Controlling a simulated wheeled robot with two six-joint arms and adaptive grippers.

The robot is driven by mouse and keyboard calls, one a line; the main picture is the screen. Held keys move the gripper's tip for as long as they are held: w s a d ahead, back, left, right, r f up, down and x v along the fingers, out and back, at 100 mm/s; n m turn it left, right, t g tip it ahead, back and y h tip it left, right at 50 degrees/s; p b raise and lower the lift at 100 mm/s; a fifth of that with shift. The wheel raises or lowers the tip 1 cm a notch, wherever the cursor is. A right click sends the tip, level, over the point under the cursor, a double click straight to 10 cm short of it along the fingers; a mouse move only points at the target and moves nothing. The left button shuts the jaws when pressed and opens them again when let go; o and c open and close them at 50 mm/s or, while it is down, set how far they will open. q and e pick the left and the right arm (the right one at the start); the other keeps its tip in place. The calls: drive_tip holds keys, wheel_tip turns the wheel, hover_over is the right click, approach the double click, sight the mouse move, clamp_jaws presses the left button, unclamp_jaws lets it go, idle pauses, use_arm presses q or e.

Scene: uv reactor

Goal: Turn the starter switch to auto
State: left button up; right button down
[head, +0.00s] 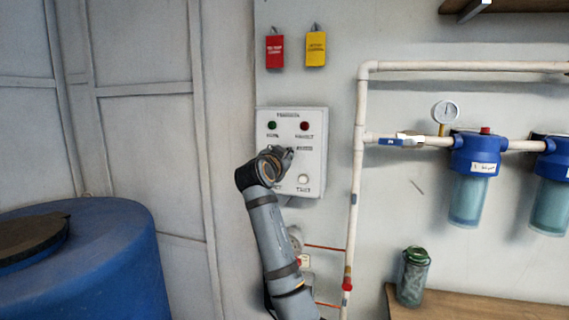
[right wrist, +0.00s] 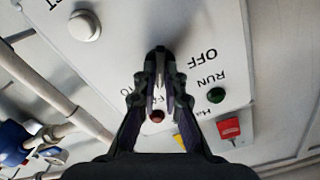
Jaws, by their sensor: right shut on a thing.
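The white starter box (head: 313,122) is fixed to the wall in the middle of the head view. It has a green light (head: 272,125), a red light (head: 304,126) and a white button (head: 303,179). My right gripper (head: 286,155) is at the middle of its face and hides the starter switch there. In the right wrist view the fingers of my right gripper (right wrist: 160,62) are shut on the starter switch, between the white button (right wrist: 84,26) and the red light (right wrist: 157,116). An OFF label shows beside the fingers. The switch's pointing direction is hidden. My left gripper is out of view.
A white pipe (head: 356,190) runs close along the box's right side, with a blue-handled valve (head: 401,141) and blue filters (head: 478,152) beyond. A blue barrel (head: 95,265) stands at lower left. Red (head: 275,51) and yellow (head: 316,49) tags hang above the box.

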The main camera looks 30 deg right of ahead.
drive_tip(key=shift+m, duration=0.3)
drive_tip(key=c, duration=1.4)
unclamp_jaws()
drive_tip(key=shift+c, duration=0.2)
drive_tip(key=shift+a, duration=0.1)
drive_tip(key=v, duration=1.2)
